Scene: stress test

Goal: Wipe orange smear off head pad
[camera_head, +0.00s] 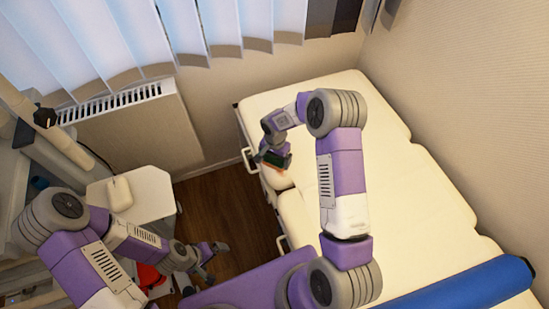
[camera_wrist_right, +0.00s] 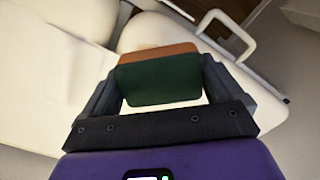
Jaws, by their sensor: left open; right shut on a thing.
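The cream head pad (camera_head: 345,80) is the far section of the couch; it also shows in the right wrist view (camera_wrist_right: 150,30). My right gripper (camera_head: 274,156) is over its left edge, shut on a sponge with a dark green layer (camera_wrist_right: 160,82) and an orange-brown layer (camera_wrist_right: 158,53). The orange-brown side faces the pad; whether it touches, I cannot tell. A faint pinkish tint shows on the pad just beyond the sponge. The rest of the smear is hidden or too small to tell. My left gripper (camera_head: 213,262) is open and empty, above the floor left of the couch.
A white side rail (camera_head: 249,161) sticks out from the couch's left edge. A blue bolster (camera_head: 465,287) lies across the near end. A white stand (camera_head: 150,190), a radiator (camera_head: 135,125) and blinds are at the left. Walls border the couch behind and right.

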